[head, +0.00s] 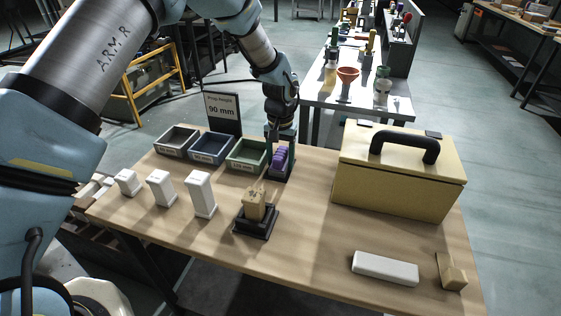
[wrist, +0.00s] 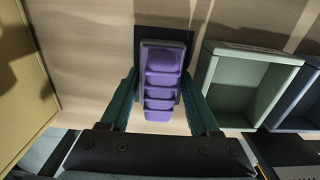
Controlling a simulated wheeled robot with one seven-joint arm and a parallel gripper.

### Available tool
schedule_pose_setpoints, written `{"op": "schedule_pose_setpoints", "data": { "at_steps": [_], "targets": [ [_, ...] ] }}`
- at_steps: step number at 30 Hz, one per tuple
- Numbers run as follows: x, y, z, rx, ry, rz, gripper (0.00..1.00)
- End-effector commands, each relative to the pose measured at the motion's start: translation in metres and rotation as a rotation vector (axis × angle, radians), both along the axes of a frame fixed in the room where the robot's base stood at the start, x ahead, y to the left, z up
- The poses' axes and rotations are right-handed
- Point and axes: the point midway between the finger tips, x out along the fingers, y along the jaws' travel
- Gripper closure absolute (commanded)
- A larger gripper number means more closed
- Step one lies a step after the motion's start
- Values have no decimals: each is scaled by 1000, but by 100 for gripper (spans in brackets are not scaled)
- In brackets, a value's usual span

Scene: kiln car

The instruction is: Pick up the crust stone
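A purple ribbed block (wrist: 162,85) stands in a dark holder (wrist: 188,38) in the wrist view; it also shows in the head view (head: 279,158), partly behind my gripper. My gripper (wrist: 160,80) has its two teal fingers on either side of this block. The fingers look open, with narrow gaps at the block's sides; contact at the tips is not clear. A rough tan stone-like block (head: 254,205) stands on a black stand (head: 256,232) at the table's middle. No label shows which one is the crust stone.
Grey, blue and green bins (head: 247,154) stand left of the holder, with a "Prop Height 90 mm" sign (head: 222,108) behind. Several white posts (head: 200,194) stand front left. A yellow box with a black handle (head: 398,180) stands right. A white bar (head: 385,268) lies front right.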

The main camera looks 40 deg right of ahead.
Motion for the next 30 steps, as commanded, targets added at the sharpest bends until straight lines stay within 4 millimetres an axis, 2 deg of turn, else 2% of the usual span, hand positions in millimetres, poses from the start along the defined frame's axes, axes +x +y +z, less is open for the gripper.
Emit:
{"op": "schedule_pose_setpoints", "data": {
  "at_steps": [2, 16, 26, 30],
  "targets": [
    [0, 0, 0, 0, 0, 0, 48],
    [0, 0, 1, 0, 0, 0, 100],
    [0, -1, 3, -2, -1, 0, 100],
    [1, -2, 17, -5, -3, 0, 100]
  ]
}}
